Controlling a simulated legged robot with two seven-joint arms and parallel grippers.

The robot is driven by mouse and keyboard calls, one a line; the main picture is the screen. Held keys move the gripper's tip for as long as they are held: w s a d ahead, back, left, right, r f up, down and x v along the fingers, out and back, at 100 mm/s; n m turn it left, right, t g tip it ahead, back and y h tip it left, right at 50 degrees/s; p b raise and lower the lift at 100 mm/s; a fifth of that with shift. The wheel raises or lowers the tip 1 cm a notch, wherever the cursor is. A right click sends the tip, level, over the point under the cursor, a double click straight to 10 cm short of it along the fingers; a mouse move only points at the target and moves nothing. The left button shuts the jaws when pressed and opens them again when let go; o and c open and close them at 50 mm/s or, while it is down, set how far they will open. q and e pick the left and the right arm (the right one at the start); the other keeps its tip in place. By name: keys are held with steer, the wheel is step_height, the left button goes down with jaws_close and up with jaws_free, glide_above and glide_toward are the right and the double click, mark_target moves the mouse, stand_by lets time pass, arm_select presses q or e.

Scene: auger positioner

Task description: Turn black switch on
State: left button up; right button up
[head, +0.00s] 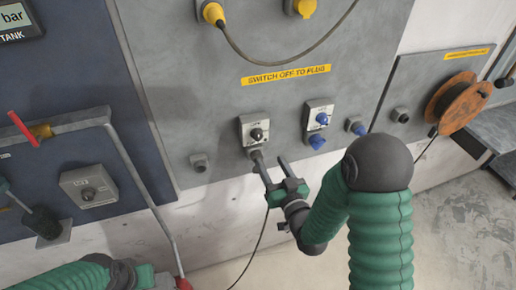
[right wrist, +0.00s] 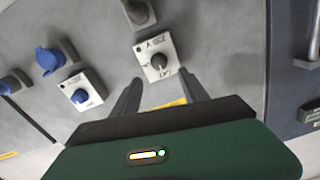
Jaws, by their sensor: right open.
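The black switch (head: 256,133) is a black knob on a light grey square plate on the grey wall panel. It also shows in the right wrist view (right wrist: 158,62), just beyond my fingertips. My right gripper (head: 273,166) is open and empty, in front of the panel and a little below and right of the switch in the head view. In the right wrist view its two fingers (right wrist: 162,82) are spread to either side below the knob, apart from it. Which setting the knob points to is too small to tell. My left gripper is out of view.
A blue switch (head: 321,118) sits right of the black one, with blue sockets nearby. A plug with a black cable is below the black switch. A yellow label (head: 287,75) is above. A pipe (head: 130,160) with a red handle and an orange reel (head: 464,104) flank the panel.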

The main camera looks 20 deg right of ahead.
mark_target(259, 138)
steer(key=w+p, duration=0.1)
steer(key=w, duration=0.2)
steer(key=w+p, duration=0.2)
steer(key=w, duration=0.2)
steer(key=w+p, duration=0.1)
steer(key=w, duration=0.2)
steer(key=shift+w+r, duration=0.25)
steer(key=shift+w, duration=0.05)
steer(key=shift+w+a+f, duration=0.1)
steer(key=shift+w+a, duration=0.15)
steer(key=shift+w, duration=0.2)
steer(key=shift+s, duration=0.15)
steer(key=shift+c, duration=1.1)
steer(key=shift+d, duration=0.2)
steer(key=c, duration=0.7)
steer(key=shift+a, duration=0.1)
jaws_close()
